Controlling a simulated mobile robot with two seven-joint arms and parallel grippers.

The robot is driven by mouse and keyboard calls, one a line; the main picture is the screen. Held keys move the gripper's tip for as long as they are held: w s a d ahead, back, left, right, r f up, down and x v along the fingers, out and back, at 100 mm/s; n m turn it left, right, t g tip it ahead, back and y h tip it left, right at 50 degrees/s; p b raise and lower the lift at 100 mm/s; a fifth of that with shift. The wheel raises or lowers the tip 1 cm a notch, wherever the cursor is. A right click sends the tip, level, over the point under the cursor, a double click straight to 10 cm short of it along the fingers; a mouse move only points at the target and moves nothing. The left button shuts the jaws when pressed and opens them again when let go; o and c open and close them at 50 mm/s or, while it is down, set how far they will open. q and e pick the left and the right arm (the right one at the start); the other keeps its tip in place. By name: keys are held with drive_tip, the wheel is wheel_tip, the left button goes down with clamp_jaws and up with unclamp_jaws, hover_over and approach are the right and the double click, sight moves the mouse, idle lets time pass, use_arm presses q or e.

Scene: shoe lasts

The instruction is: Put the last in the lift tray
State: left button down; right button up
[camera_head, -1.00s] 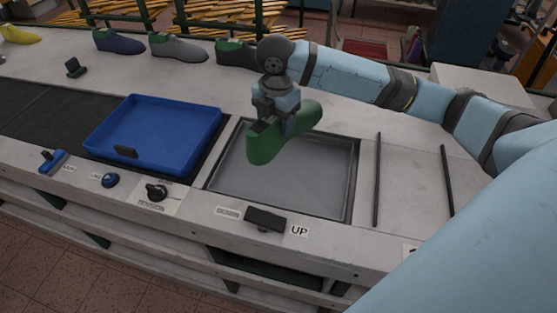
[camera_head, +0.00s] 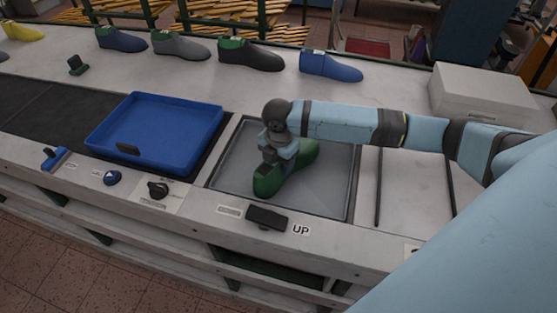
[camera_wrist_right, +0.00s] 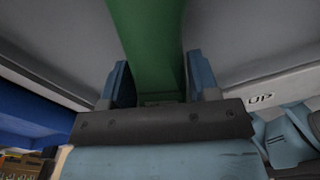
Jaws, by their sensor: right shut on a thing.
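My right gripper (camera_head: 270,168) is shut on the heel end of the last from above. In the right wrist view the last (camera_wrist_right: 147,40) runs up between the two blue fingers of my right gripper (camera_wrist_right: 160,80). My left gripper is not in view.
A blue tray (camera_head: 104,125) stands left of the lift tray. A lever (camera_head: 266,216) marked UP is at the front edge. Several shoes, including a blue one (camera_head: 331,66), line the back. A white box (camera_head: 494,97) is at right.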

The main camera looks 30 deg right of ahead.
drive_tip(key=shift+r, duration=0.1)
drive_tip(key=o, duration=1.3)
drive_tip(key=shift+o, duration=0.2)
wheel_tip(320, 180, up, 12)
